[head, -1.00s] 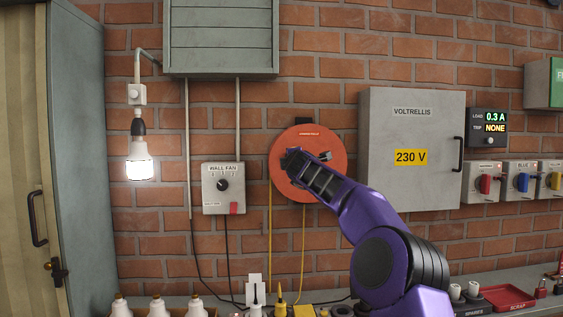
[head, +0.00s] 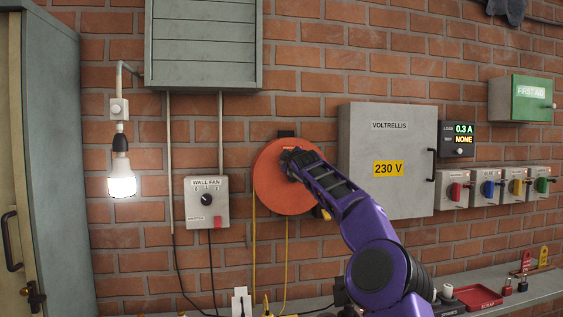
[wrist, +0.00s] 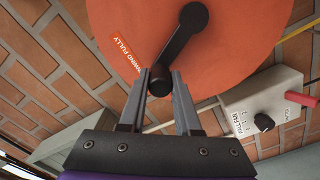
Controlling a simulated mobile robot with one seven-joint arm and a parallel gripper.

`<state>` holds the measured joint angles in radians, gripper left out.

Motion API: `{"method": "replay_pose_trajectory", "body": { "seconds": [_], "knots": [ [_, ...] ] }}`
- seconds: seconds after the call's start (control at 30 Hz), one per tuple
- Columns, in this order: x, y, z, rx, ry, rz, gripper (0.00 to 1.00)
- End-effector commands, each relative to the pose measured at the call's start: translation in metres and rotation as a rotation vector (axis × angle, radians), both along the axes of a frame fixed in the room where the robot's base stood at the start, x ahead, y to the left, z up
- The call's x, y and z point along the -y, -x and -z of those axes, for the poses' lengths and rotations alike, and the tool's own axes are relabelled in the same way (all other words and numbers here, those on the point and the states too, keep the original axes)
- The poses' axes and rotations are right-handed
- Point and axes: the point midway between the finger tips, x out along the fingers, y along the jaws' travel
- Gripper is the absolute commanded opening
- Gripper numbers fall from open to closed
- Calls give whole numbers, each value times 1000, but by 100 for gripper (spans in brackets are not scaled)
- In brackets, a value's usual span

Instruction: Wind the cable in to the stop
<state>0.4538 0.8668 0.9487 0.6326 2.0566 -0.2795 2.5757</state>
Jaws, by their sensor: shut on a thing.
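The round orange cable reel (head: 272,195) is mounted on the brick wall; a label reading "WIND FULLY" shows on it in the wrist view (wrist: 128,57). Its black crank (wrist: 178,45) runs from the hub to a handle knob (wrist: 160,82). My gripper (wrist: 162,84) is shut on this knob, with a finger on either side. In the head view my gripper (head: 290,155) covers the reel's upper middle and hides the crank. The yellow cable (head: 286,260) hangs below the reel. A small yellow piece (head: 322,213) shows at the reel's lower right edge; I cannot tell what it is.
The wall fan switch box (head: 206,212) is close on the reel's left, and the grey 230 V cabinet (head: 360,140) close on its right. A lit bulb (head: 121,182) hangs further left. A bench with a red scrap tray (head: 478,297) runs below.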

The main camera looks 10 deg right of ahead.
Motion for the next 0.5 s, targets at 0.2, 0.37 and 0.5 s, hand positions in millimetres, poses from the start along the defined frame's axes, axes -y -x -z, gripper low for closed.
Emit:
{"method": "replay_pose_trajectory", "body": {
  "seconds": [0.2, 0.37, 0.5],
  "knots": [
    [5, 0, -4, 7, -79, -1, 0],
    [7, 0, -5, 8, -105, -1, 0],
    [7, 0, -5, 8, -110, -1, 0]
  ]
}}
